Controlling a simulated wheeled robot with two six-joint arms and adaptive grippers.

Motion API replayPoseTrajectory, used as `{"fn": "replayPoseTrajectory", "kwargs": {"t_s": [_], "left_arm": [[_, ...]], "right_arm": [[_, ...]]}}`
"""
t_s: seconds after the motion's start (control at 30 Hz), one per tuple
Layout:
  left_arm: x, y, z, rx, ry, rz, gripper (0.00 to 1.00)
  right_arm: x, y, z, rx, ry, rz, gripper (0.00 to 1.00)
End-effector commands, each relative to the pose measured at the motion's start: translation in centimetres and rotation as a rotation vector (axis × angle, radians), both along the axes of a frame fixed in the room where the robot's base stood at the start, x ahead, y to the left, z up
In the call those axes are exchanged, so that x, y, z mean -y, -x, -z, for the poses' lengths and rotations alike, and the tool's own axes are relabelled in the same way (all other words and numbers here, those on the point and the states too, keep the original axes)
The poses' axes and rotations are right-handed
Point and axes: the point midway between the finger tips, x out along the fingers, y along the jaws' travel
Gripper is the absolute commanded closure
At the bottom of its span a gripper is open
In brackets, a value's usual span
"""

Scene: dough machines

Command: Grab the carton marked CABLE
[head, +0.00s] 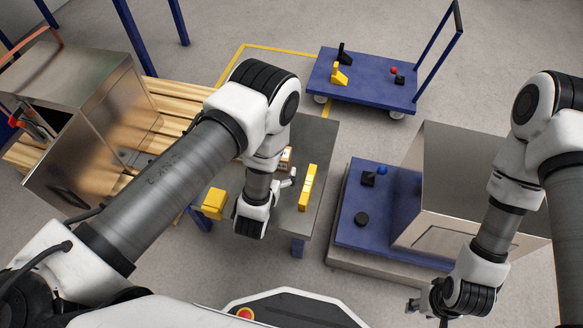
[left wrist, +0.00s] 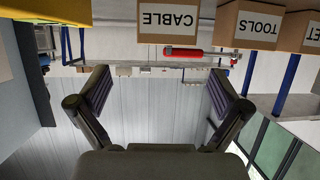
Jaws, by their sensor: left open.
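The carton marked CABLE (left wrist: 168,20) is a brown box with a white label, at the top middle of the left wrist view, cut off by the picture edge. My left gripper (left wrist: 160,90) is open and empty, its two fingers wide apart below the carton in the picture and not touching it. A carton marked TOOLS (left wrist: 250,25) sits right of it. In the head view a small brown carton (head: 286,157) shows on the grey table, mostly hidden by my left arm; I cannot read its label. My right gripper (head: 428,302) hangs low at the right, away from the table.
A third carton (left wrist: 301,32) is at the top right corner. A red cylinder (left wrist: 184,52) lies near the CABLE carton in the picture. A yellow object (head: 308,187) stands on the grey table (head: 322,150). Blue carts (head: 362,82) and a steel machine (head: 450,190) stand around it.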

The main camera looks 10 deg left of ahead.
Motion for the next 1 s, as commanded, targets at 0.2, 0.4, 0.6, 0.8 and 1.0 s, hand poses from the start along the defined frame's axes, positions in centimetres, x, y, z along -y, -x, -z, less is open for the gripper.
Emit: {"fn": "replayPoseTrajectory", "kwargs": {"t_s": [0.2,0.4,0.6,0.8,1.0], "left_arm": [[-0.2,-1.9,1.5,0.0,0.001,-0.003,0.0],[-0.9,-4.8,2.7,0.0,0.001,-0.004,0.0],[-1.0,-7.2,3.3,-0.002,0.0,-0.001,0.0],[-1.0,-7.2,3.2,-0.004,0.0,-0.001,0.04],[-1.0,-7.2,3.2,-0.004,0.0,-0.001,0.65]], "right_arm": [[0.0,0.0,1.4,0.001,0.0,0.0,0.6],[0.0,0.0,3.2,0.001,0.0,0.0,0.6],[0.0,0.0,4.0,0.0,0.0,0.0,0.6],[0.0,0.0,3.8,0.0,0.0,0.0,0.6],[0.0,0.0,3.8,0.0,0.0,0.001,0.6]]}}
